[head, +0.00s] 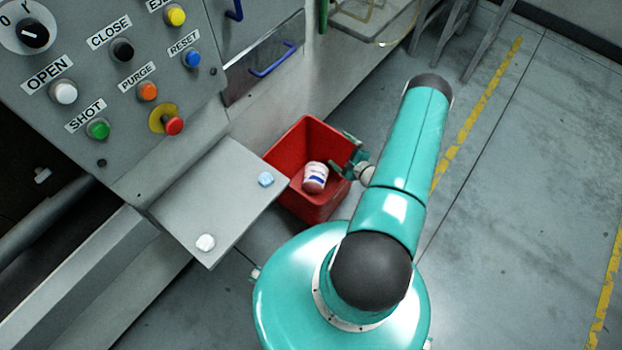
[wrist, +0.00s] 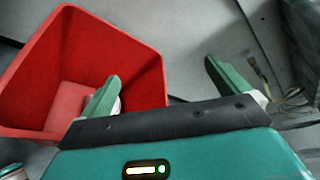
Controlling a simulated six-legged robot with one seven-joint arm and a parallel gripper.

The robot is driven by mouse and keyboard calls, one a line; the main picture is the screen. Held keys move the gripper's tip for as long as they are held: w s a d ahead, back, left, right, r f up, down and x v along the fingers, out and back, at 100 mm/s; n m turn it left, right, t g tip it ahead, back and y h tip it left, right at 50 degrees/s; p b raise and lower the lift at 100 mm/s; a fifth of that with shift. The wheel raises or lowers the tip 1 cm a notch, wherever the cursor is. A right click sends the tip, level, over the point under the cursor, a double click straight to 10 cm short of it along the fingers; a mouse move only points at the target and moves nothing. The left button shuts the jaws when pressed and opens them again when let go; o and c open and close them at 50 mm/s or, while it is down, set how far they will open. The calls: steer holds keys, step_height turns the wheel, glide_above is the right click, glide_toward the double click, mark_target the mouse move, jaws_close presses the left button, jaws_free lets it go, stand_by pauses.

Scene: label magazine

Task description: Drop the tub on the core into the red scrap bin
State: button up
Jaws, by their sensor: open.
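The tub (head: 315,178) is white and pinkish with a blue-marked label. In the head view it shows within the red scrap bin (head: 327,212), apart from my gripper (head: 343,153). My gripper is open and empty at the bin's right rim. In the wrist view the bin (wrist: 135,62) fills the left side. The left finger of my gripper (wrist: 160,72) overlaps the bin and the right finger is outside it. A small whitish patch shows behind the left finger; I cannot tell if it is the tub. I see no core that I can make out.
A grey plate (head: 215,205) left of the bin carries a small blue piece (head: 266,179) and a small white piece (head: 205,242). A button panel (head: 120,75) and the machine wall stand behind. The floor (head: 520,190) on the right is open, with yellow lines.

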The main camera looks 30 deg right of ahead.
steer(key=v, duration=0.8)
steer(key=shift+s, duration=0.4)
steer(key=shift+r, duration=0.1)
steer(key=w+a+r+n+g+y, duration=0.2)
steer(key=w+a+r+n+y, duration=0.25)
steer(key=r, duration=0.55)
steer(key=w+a+r+n+g+y, duration=0.2)
steer(key=w+a+r+n+y, duration=0.25)
steer(key=r, duration=0.55)
steer(key=a+r+n+g, duration=0.7)
steer(key=a+r+g, duration=0.1)
steer(key=a+r, duration=0.55)
steer(key=s+a+r+n+t+h, duration=0.1)
steer(key=s+a+r+n+h, duration=0.2)
steer(key=s+r, duration=0.4)
steer(key=s+a+r+n+t+h, duration=0.1)
steer(key=s+a+r+n+h, duration=0.2)
steer(key=r, duration=1)
steer(key=s+n+h, duration=0.2)
steer(key=s+h, duration=0.1)
steer(key=s, duration=0.2)
steer(key=shift+a+n+h, duration=0.4)
